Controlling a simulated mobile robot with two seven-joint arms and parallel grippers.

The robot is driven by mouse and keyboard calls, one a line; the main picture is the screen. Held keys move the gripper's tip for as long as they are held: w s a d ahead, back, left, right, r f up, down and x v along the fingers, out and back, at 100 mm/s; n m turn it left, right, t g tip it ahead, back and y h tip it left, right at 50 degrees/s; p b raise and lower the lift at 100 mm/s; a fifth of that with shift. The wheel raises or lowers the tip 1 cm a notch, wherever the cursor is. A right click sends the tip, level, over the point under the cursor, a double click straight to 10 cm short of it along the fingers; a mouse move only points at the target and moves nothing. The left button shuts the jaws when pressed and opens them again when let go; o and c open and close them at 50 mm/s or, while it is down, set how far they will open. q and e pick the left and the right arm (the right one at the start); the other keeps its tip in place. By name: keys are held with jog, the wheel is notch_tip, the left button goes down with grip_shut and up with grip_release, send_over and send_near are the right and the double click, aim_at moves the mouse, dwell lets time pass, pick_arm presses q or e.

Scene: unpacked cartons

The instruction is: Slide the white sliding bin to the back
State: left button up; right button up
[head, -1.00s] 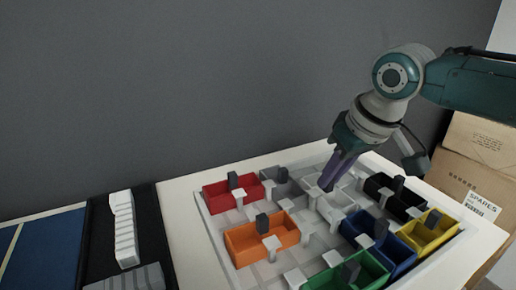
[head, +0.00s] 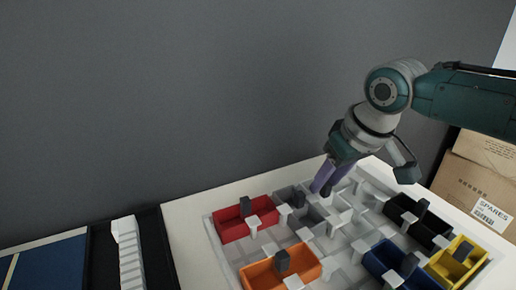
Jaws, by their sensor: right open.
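The white sliding bin (head: 346,203) is pale against the white tray (head: 232,268), so its outline is hard to make out. It appears to lie just beside and below my right gripper. My right gripper (head: 322,190) points down at the back of the tray, with its two purple fingers apart. The fingers and wrist hide part of the bin, and I cannot tell whether they touch it. My left gripper is not in view.
A grey bin (head: 303,212) and a red bin (head: 236,228) stand left of the gripper. Orange (head: 262,280), black (head: 425,234), blue (head: 385,265) and yellow (head: 450,270) bins surround the middle. White T-shaped posts stand between them. Cartons (head: 475,170) stand right; a grey wall is behind.

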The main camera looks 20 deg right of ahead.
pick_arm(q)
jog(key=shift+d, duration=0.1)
pick_arm(e)
jog(key=shift+o, duration=0.3)
jog(key=shift+r, duration=0.1)
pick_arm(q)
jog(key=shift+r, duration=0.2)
pick_arm(e)
jog(key=shift+s+r, duration=0.15)
jog(key=shift+r, duration=0.15)
pick_arm(q)
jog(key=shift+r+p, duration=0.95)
jog(key=shift+p, duration=0.25)
pick_arm(e)
jog(key=v, duration=0.9)
